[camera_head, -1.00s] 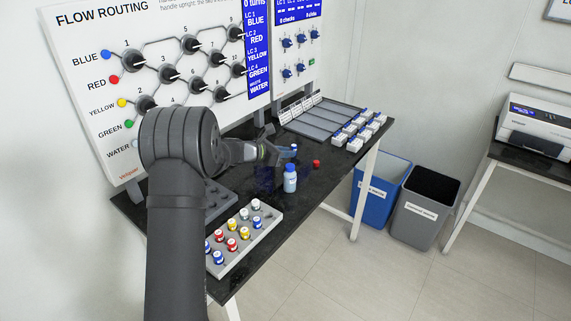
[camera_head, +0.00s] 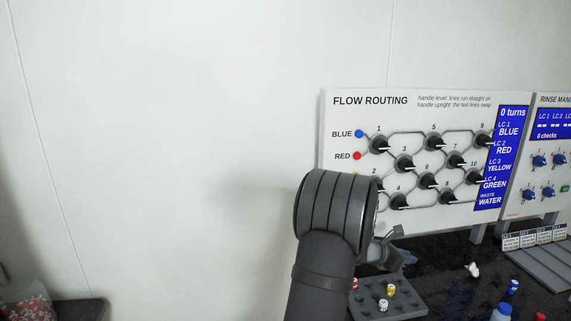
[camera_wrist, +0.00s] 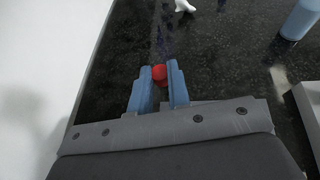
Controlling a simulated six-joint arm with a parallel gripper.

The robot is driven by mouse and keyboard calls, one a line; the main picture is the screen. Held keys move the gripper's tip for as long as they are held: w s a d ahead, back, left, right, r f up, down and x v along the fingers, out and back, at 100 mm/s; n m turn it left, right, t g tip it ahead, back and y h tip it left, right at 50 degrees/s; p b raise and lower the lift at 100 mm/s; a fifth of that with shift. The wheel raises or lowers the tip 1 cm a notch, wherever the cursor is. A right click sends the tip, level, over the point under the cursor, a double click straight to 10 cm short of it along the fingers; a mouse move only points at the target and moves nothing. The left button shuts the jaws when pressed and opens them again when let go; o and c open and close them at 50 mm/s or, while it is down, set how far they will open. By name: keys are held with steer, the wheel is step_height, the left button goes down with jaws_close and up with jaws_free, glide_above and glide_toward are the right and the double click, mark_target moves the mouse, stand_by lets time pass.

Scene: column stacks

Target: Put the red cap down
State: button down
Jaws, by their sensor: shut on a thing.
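The red cap (camera_wrist: 159,73) sits between the blue fingertips of my gripper (camera_wrist: 160,70) in the wrist view, with the dark bench top behind it. The fingers are shut on it, one on each side. In the head view my gripper (camera_head: 407,257) is low in front of the flow routing board, near the grey rack; the cap it holds cannot be made out there. Another small red thing (camera_head: 540,316) stands on the bench at the lower right. How far the held cap is from the bench is hard to tell.
The grey rack (camera_head: 420,304) holds a few capped vials. A blue-capped bottle (camera_head: 501,314), a small blue-topped vial (camera_head: 513,287) and a white piece (camera_head: 473,269) are on the bench (camera_head: 452,256). The flow routing board (camera_head: 347,122) stands behind.

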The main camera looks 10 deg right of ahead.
steer(key=w+a+n+t, duration=0.1)
steer(key=a, duration=0.4)
steer(key=w+a+f+n+t, duration=0.1)
steer(key=w+a, duration=0.1)
steer(key=a, duration=0.2)
steer(key=w+a+n+t+y, duration=0.1)
steer(key=w+a+t, duration=0.1)
steer(key=a, duration=0.3)
steer(key=shift+a+f+n, duration=0.15)
steer(key=shift+a+n, duration=0.15)
steer(key=w+a+f+n+t+y, duration=0.1)
steer(key=a+n+t+y, duration=0.3)
steer(key=a, duration=1.2)
steer(key=a+f+n+t+y, duration=0.1)
steer(key=a+n+t+y, duration=0.3)
steer(key=a, duration=1.3)
steer(key=s+d+r+m+g+h, duration=0.2)
steer(key=d+m+g+h, duration=0.2)
steer(key=d, duration=1.5)
steer(key=s+d+r+m+g+h, duration=0.2)
steer(key=d+m+g+h, duration=0.25)
steer(key=d, duration=1.45)
steer(key=m+g, duration=0.9)
steer(key=g, duration=0.1)
glide_above(479, 309)
step_height(479, 309, down, 3)
steer(key=shift+d+f, duration=0.1)
steer(key=shift+f, duration=2.45)
